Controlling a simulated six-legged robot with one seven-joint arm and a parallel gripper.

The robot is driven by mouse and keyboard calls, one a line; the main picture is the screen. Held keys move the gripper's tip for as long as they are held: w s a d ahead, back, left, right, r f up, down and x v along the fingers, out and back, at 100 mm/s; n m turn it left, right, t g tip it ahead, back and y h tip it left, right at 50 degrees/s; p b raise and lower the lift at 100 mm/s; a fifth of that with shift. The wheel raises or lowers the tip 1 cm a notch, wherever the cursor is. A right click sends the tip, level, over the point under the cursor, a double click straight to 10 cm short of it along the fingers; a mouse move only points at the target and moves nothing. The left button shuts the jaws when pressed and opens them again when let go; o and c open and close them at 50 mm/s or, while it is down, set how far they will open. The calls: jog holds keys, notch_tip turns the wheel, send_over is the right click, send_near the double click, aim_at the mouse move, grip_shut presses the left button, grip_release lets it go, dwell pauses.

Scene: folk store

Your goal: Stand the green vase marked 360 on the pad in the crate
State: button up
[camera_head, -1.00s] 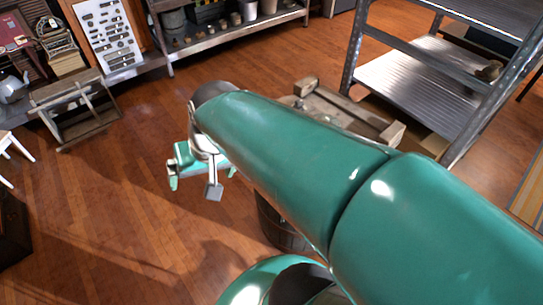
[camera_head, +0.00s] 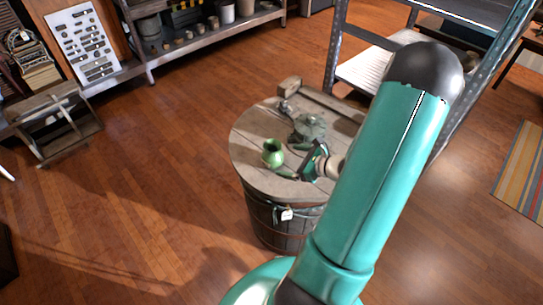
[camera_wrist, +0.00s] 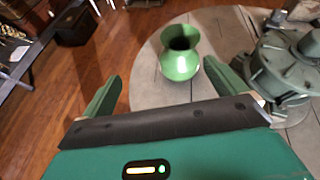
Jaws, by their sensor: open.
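A small green vase (camera_head: 272,153) stands upright on the round wooden barrel top (camera_head: 247,135), near its left side. It also shows in the wrist view (camera_wrist: 180,62), with its open mouth towards me. I cannot read any mark on it. My gripper (camera_head: 292,162) is open and empty, low over the barrel top just right of the vase. In the wrist view its two green fingers (camera_wrist: 162,72) are spread wide, and the vase stands ahead of and apart from them. No pad shows, and I cannot identify the crate for sure.
A grey-green metal device (camera_head: 309,127) sits on the barrel top behind my gripper, close to the right finger in the wrist view. A metal shelf (camera_head: 365,68) stands back right.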

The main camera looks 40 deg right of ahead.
aim_at(281, 157)
jog(key=d+f+m+h, duration=0.1)
jog(key=s+d+f+m, duration=0.1)
jog(key=d+f+m, duration=0.1)
jog(key=shift+s+t+h, duration=0.15)
jog(key=shift+t+h, duration=0.15)
jog(key=shift+h, duration=0.1)
jog(key=x, duration=0.7)
jog(key=shift+a+x, duration=0.2)
jog(key=shift+x, duration=1.35)
jog(key=shift+a+x, duration=0.2)
jog(key=shift+x, duration=1.3)
jog(key=c, duration=1.3)
